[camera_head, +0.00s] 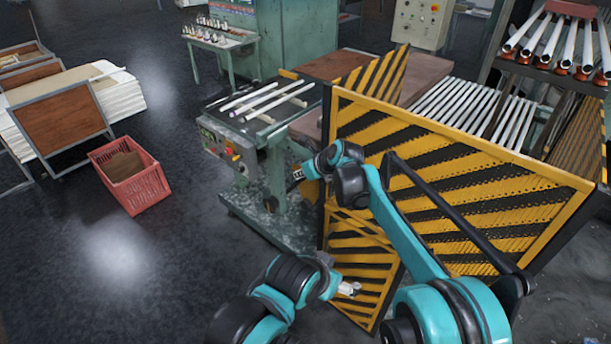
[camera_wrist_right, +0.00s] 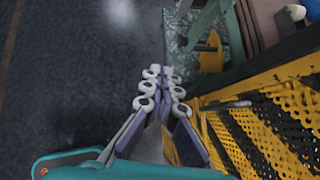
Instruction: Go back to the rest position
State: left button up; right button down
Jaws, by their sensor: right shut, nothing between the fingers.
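The yellow-black barrier (camera_head: 460,180) is close behind both arms; its perforated panel (camera_wrist_right: 265,120) fills the right of the wrist view. A green machine (camera_head: 265,165) stands beyond. A red basket (camera_head: 130,190) is on the floor at left. Floor between is clear.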

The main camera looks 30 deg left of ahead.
jog(key=s+d+r+n+t+h+b, duration=0.1)
jog(key=s+d+n+t+h+b, duration=0.3)
jog(key=d, duration=1.3)
jog(key=s+d+r+n+g+b, duration=0.1)
jog(key=d+n+b, duration=0.35)
jog(key=d, duration=1.25)
pick_arm(q)
notch_tip(320, 180, down, 13)
jog(key=b, duration=0.4)
jog(key=shift+s+a, duration=0.15)
jog(key=shift+s, duration=0.1)
pick_arm(e)
jog(key=s+d+f+n+h, duration=0.1)
jog(key=s+d+f+n, duration=0.3)
jog(key=d, duration=0.4)
jog(key=s+d+f+n+h, duration=0.2)
jog(key=s+d+f+n, duration=0.3)
jog(key=s+d+f, duration=0.2)
jog(key=s+d+f+n+t+h, duration=0.1)
jog(key=s+d+f+n, duration=0.3)
jog(key=s+d, duration=0.3)
jog(key=d+f, duration=0.1)
jog(key=d, duration=0.2)
jog(key=shift+s+f, duration=0.35)
pick_arm(q)
jog(key=shift+r, duration=0.1)
pick_arm(e)
jog(key=shift+n, duration=0.25)
